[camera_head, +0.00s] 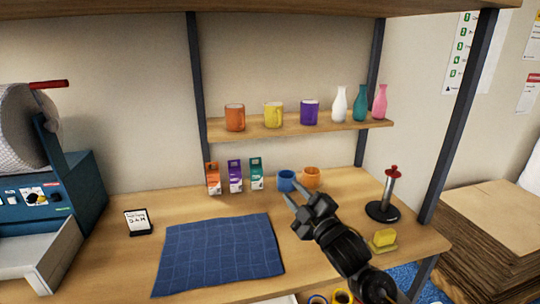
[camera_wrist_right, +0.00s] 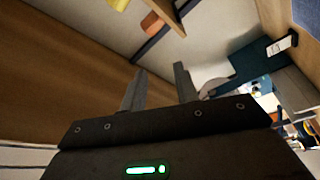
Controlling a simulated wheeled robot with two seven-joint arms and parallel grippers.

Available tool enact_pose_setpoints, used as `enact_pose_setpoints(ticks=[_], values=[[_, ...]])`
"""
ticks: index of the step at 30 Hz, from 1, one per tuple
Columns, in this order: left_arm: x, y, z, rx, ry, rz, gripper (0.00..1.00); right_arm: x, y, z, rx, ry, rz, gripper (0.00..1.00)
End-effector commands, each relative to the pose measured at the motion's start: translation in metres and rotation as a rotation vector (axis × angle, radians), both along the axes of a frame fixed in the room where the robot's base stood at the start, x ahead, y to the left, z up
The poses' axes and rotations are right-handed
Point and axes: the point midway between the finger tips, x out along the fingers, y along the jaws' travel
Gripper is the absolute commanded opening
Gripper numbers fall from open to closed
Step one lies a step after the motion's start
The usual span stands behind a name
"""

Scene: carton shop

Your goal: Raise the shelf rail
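The wooden shelf (camera_head: 300,127) spans between dark uprights at the back, and its end also shows in the wrist view (camera_wrist_right: 184,14). No separate rail stands out along its front edge. On it stand an orange mug (camera_head: 234,117), a yellow mug (camera_head: 273,115), a purple mug (camera_head: 309,112) and white, teal and pink bottles. My right gripper (camera_head: 294,191) is open and empty, above the table and below the shelf, apart from it. Its two spread fingers show in the wrist view (camera_wrist_right: 159,76). My left gripper is not in view.
Small cartons (camera_head: 235,176), a blue mug (camera_head: 286,181) and an orange cup (camera_head: 311,177) stand under the shelf. A blue mat (camera_head: 218,255) lies in front. A red-topped post (camera_head: 387,196) and yellow sponge (camera_head: 384,239) are at right. A blue machine (camera_head: 75,205) is at left.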

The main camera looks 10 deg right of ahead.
Motion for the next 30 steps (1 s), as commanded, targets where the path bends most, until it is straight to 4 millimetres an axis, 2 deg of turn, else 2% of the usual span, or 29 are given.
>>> enact_pose_setpoints(ticks=[1, 4, 7, 9, 12, 15, 18, 21, 30], values=[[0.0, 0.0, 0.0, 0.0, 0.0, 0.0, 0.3, 0.012, 0.003, 0.046, -0.065, -0.144, 0.018, 0.3], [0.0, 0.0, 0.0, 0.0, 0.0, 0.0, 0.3, 0.021, 0.01, 0.132, -0.196, -0.433, 0.046, 0.3], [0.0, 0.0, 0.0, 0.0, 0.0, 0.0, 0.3, 0.016, 0.014, 0.213, -0.329, -0.719, 0.05, 0.3], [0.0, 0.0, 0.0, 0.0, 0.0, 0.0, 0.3, 0.004, 0.014, 0.265, -0.418, -0.911, 0.041, 0.3], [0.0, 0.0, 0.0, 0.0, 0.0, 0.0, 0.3, -0.018, 0.012, 0.326, -0.529, -1.154, 0.015, 0.3], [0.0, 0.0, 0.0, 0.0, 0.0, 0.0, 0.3, -0.039, 0.009, 0.369, -0.616, -1.343, -0.012, 0.3], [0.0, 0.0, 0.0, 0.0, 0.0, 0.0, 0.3, -0.057, 0.005, 0.397, -0.674, -1.473, -0.037, 0.3], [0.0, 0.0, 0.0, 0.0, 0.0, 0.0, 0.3, -0.068, 0.003, 0.411, -0.706, -1.546, -0.052, 0.3], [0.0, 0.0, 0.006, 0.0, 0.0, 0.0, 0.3, -0.072, 0.008, 0.423, -0.714, -1.573, -0.056, 0.3]])
